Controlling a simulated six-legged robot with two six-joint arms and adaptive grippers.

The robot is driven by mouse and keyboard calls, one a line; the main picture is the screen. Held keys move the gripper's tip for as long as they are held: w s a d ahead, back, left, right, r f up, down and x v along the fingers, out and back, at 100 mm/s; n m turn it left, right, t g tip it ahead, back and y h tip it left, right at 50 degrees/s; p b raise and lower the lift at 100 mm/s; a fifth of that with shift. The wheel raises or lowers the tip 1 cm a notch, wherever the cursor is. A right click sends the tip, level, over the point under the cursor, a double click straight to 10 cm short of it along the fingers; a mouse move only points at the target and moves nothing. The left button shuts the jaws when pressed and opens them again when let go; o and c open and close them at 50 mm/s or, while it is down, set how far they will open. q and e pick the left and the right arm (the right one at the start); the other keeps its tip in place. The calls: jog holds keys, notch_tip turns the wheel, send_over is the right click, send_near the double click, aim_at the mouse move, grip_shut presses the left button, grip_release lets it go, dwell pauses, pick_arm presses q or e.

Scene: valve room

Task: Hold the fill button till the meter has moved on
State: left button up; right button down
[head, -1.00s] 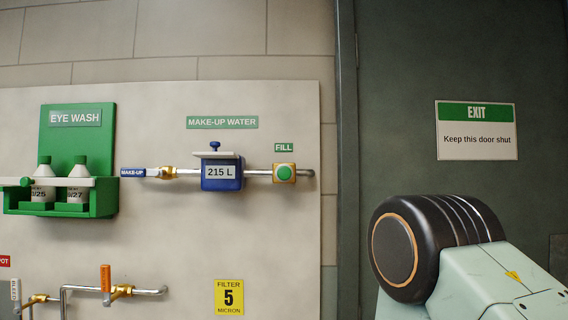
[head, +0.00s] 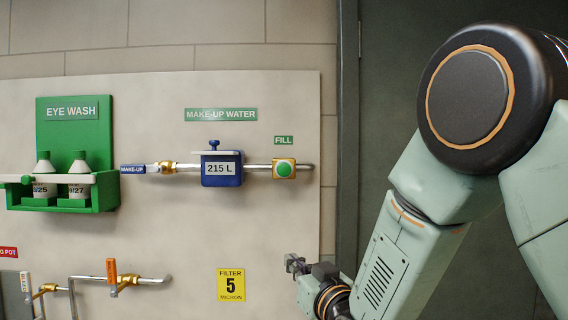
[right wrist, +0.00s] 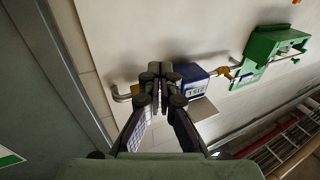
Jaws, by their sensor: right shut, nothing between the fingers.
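The green fill button (head: 284,170) sits on a brass block on the make-up water pipe, under a "FILL" label. The blue meter (head: 222,170) to its left reads 215 L in the head view; it also shows in the right wrist view (right wrist: 196,86). My right gripper (head: 293,262) is shut and empty, below the button and apart from it in the head view. In the right wrist view its closed fingertips (right wrist: 160,70) cover the area where the button is, so the button is hidden there. My left gripper is not in view.
A green eye wash shelf (head: 76,203) with two bottles is on the panel at left. Orange-handled pipework (head: 112,280) runs below. A yellow filter sign (head: 231,285) is near the gripper. A dark door frame (head: 348,130) stands right of the panel.

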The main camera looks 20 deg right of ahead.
aim_at(287, 175)
notch_tip(287, 175, up, 17)
jog(key=s+a+n+t+y, duration=0.1)
jog(key=a+t+y, duration=0.1)
jog(key=t+y, duration=0.2)
jog(key=shift+s+n+t+p, duration=0.15)
jog(key=shift+n+t+p, duration=0.25)
jog(key=shift+t, duration=0.5)
jog(key=shift+w+d+f+p, duration=0.15)
jog(key=shift+w+d, duration=0.25)
jog(key=shift+w, duration=1)
jog(key=shift+w+d+r+p, duration=0.15)
jog(key=shift+w+d, duration=0.3)
jog(key=shift+w, duration=1)
jog(key=shift+w+d+f+p, duration=0.15)
jog(key=shift+w+d, duration=0.25)
jog(key=shift+w, duration=1)
